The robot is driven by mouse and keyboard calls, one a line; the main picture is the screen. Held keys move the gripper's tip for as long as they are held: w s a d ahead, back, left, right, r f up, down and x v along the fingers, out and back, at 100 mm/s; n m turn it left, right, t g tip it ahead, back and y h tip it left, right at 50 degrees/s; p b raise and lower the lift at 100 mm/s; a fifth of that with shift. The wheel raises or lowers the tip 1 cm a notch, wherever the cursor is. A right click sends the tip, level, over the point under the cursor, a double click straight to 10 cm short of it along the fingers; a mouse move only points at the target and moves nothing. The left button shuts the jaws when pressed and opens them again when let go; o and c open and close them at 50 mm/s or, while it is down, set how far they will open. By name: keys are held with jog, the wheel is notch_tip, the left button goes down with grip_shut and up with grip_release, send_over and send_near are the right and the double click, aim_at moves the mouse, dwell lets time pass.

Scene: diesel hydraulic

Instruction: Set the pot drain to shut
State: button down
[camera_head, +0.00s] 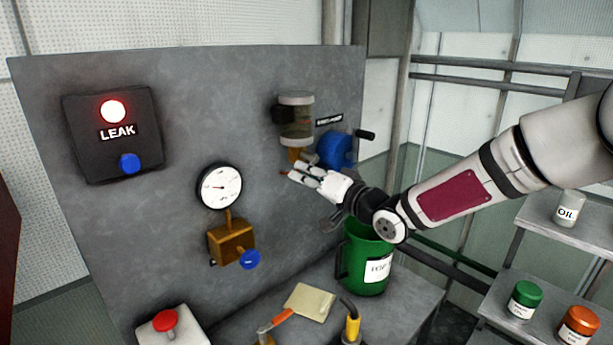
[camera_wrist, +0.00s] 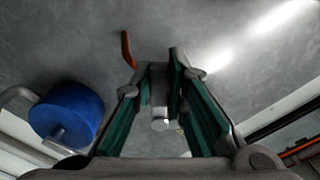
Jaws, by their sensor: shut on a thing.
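The pot (camera_head: 296,120), a clear bowl with a pale cap and a brass-coloured base, is mounted on the grey panel. My gripper (camera_head: 299,172) is just below its base and hides most of the pot drain. In the wrist view, my gripper (camera_wrist: 160,90) has its green-padded fingers closed around a grey metal piece (camera_wrist: 158,108), which looks like part of the drain. A small orange lever (camera_wrist: 127,50) shows just left of the fingertips, against the panel. Whether the drain is open or shut I cannot tell.
A blue round housing (camera_head: 337,150) with a black handle is close right of my gripper; its blue shape (camera_wrist: 68,112) also shows in the wrist view. A green jug (camera_head: 362,255) stands below. A gauge (camera_head: 219,186) and a lit LEAK box (camera_head: 113,135) are left.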

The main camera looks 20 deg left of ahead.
jog(key=m, duration=0.1)
jog(key=r+m, duration=0.1)
jog(key=m, duration=0.2)
jog(key=shift+s+a+r+m+p, duration=0.2)
jog(key=shift+s+r+m+p, duration=0.1)
jog(key=shift+s+p, duration=0.1)
jog(key=shift+s+a+r+m, duration=0.1)
jog(key=shift+r+m, duration=0.3)
jog(key=shift+m, duration=0.7)
jog(key=shift+r+m, duration=0.35)
jog(key=shift+m, duration=0.75)
jog(key=c, duration=1.6)
grip_release()
jog(key=shift+o, duration=0.2)
jog(key=v, duration=1.2)
